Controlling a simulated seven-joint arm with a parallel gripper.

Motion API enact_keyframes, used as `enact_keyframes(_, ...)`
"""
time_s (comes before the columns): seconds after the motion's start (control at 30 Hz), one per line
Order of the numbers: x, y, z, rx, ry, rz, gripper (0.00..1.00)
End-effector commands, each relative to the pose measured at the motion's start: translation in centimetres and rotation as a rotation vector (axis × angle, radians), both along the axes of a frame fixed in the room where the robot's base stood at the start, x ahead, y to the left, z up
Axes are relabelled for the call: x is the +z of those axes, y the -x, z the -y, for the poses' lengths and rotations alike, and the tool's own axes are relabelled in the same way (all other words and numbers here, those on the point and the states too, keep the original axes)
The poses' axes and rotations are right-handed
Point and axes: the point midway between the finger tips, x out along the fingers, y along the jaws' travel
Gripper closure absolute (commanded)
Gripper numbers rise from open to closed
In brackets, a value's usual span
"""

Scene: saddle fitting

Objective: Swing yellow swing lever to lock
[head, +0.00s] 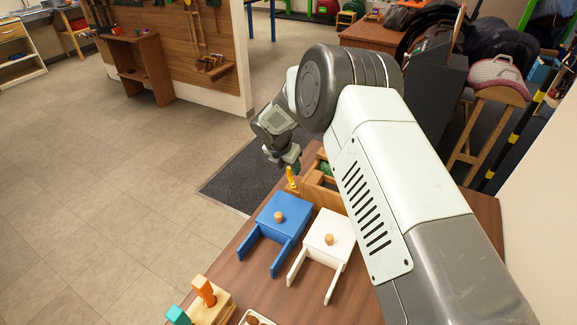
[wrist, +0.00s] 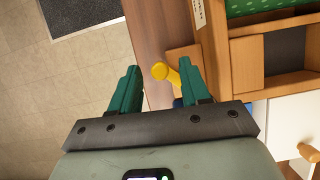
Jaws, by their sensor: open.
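The yellow swing lever (head: 291,177) stands up at the left end of the wooden box, just behind the blue drawer piece. In the wrist view the yellow lever (wrist: 166,73) shows between my two green fingers, closer to the right one. My gripper (head: 288,164) is above and just behind the lever in the head view. In the wrist view my gripper (wrist: 157,78) is open, with a gap between its fingers. I cannot tell whether the right finger touches the lever.
A blue box with a knob (head: 283,211) and a white box with a knob (head: 330,232) sit on the brown table (head: 263,290). The compartmented wooden box (wrist: 240,78) is right of the lever. A block with orange and teal pegs (head: 211,308) stands at the front.

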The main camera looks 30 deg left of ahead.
Motion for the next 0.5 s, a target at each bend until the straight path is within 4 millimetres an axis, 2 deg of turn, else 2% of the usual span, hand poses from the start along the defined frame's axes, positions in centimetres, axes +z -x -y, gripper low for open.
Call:
enact_keyframes(0.37, -0.64, -0.29, 0.02, 0.000, -0.001, 0.001, 0.54)
enact_keyframes(0.5, -0.63, -0.27, 0.00, 0.000, -0.001, 0.001, 0.74)
